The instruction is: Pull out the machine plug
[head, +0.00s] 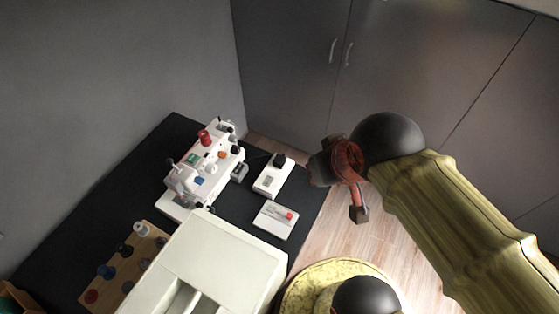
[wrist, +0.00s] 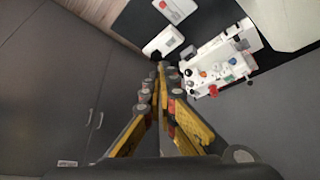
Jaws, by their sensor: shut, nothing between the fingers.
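The white sewing machine (head: 205,165) stands on the dark table; it also shows in the wrist view (wrist: 220,65). Right of it is a white block (head: 268,182) with a black plug-like piece (head: 280,160) at its far end. I cannot make out a cord. My gripper (head: 360,214) is shut and empty. It hangs right of the table in the head view, apart from the block.
A white pad with a red part (head: 275,221) lies nearer on the dark table (head: 135,160). A wooden rack of spools (head: 125,262) and a large white box (head: 215,250) stand in front. Grey cabinet doors (head: 400,60) close off the back. Wooden floor is bare between.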

